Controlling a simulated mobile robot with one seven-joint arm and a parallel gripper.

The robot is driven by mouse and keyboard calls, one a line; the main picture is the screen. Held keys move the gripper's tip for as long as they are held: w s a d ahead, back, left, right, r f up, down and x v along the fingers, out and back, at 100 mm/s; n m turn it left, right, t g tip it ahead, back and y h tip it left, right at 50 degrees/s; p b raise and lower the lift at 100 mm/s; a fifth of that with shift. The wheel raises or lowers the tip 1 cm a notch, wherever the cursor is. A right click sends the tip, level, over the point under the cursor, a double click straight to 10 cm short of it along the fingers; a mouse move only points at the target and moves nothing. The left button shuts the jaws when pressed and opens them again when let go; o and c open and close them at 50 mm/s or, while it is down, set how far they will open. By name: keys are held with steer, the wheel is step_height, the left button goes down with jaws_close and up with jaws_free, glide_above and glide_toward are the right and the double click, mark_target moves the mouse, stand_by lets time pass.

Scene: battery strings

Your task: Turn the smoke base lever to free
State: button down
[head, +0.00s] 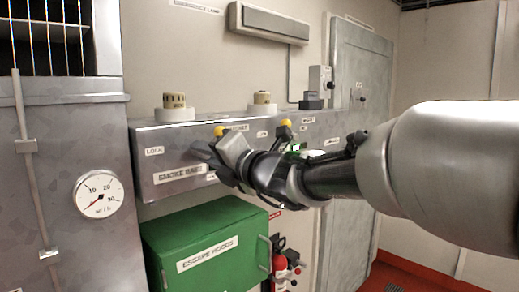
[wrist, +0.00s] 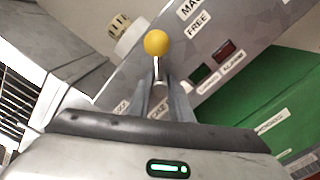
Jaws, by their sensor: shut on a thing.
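The smoke base lever has a yellow ball knob (head: 219,130) and stands at the left part of a grey panel box (head: 145,178). The "SMOKE BASE" label (head: 180,174) is below it and the "LOCK" label (head: 154,151) to its left. In the wrist view the yellow knob (wrist: 156,43) sticks out beyond my fingertips, with the metal shaft between them. My gripper (wrist: 160,88) is shut on the lever shaft. The "FREE" label (wrist: 198,24) shows to the right of the knob. In the head view my gripper (head: 222,155) hides the lever's lower part.
A second yellow-knobbed lever (head: 286,123) is to the right, close behind my arm. Two round beige fittings (head: 174,101) stand on the panel box's top. A green "ESCAPE HOODS" box (head: 205,232) is below. A pressure gauge (head: 99,195) is at left, a red extinguisher (head: 281,268) below.

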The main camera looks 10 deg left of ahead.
steer(key=shift+f, duration=0.1)
stand_by(0.3)
steer(key=c, duration=1.6)
jaws_free()
steer(key=shift+s+d, duration=0.1)
steer(key=v, duration=1.7)
steer(key=shift+d, duration=0.15)
